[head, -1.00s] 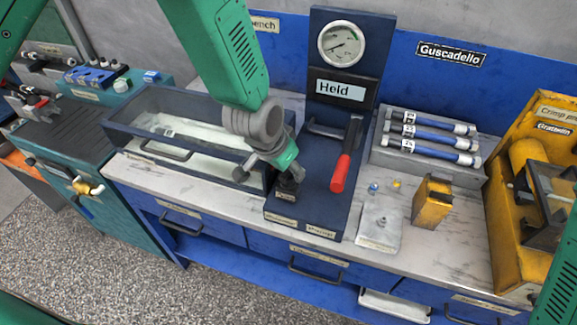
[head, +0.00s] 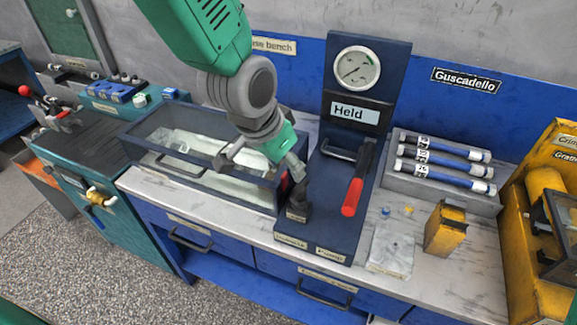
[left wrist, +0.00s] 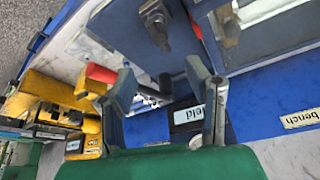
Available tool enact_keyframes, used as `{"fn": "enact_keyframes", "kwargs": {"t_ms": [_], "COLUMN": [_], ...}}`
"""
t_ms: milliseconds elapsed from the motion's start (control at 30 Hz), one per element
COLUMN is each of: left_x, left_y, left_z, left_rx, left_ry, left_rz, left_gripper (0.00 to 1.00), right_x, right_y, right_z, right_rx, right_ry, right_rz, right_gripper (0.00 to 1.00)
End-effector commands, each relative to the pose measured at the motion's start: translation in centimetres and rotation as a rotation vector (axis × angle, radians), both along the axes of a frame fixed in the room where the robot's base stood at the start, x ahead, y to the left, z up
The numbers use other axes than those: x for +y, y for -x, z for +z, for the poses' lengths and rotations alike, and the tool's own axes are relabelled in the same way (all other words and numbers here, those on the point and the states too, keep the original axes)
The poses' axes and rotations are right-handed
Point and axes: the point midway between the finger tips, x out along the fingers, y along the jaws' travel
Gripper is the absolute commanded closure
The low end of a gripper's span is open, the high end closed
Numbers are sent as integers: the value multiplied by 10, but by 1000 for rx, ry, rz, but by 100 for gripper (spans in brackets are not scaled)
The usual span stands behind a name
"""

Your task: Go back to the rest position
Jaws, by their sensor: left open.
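My left gripper (head: 268,165) hangs over the bench, between the glass-topped bin and the test stand. In the left wrist view its two fingers (left wrist: 158,82) are spread apart with nothing between them. The dark test stand (head: 345,190) carries a round gauge (head: 357,68), a display reading "Held" (head: 354,112) and a red-handled lever (head: 354,195). A small black fitting (head: 298,207) stands on its base, just below one finger in the head view; I cannot tell whether they touch. My right gripper is not in view.
The glass-topped bin (head: 150,135) stands left of the stand. To the right are a tray (head: 450,187) of blue cylinders, a small yellow block (head: 445,230), a metal plate (head: 391,250) and a large yellow machine (head: 520,220). Open air lies above the bench front.

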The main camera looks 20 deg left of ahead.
Motion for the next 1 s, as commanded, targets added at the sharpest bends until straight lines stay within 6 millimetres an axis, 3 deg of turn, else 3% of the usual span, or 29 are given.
{"fn": "enact_keyframes", "kwargs": {"t_ms": [333, 467, 567, 667, 800, 900, 1000], "left_x": [0, 7, 21, 39, 68, 87, 102], "left_y": [0, 8, 25, 54, 109, 154, 194], "left_z": [-2, -31, -85, -153, -242, -292, -328], "left_rx": [1, 26, 70, 127, 202, 251, 291], "left_ry": [0, 0, 0, -6, -23, -42, -61], "left_rz": [1, 23, 66, 125, 208, 261, 302], "left_gripper": [56, 56, 56, 56, 56, 56, 56], "right_x": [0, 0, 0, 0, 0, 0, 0], "right_y": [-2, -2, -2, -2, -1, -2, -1], "right_z": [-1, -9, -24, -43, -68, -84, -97], "right_rx": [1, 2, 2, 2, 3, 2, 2], "right_ry": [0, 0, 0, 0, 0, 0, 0], "right_rz": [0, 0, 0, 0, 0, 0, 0], "right_gripper": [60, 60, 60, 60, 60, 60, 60]}}
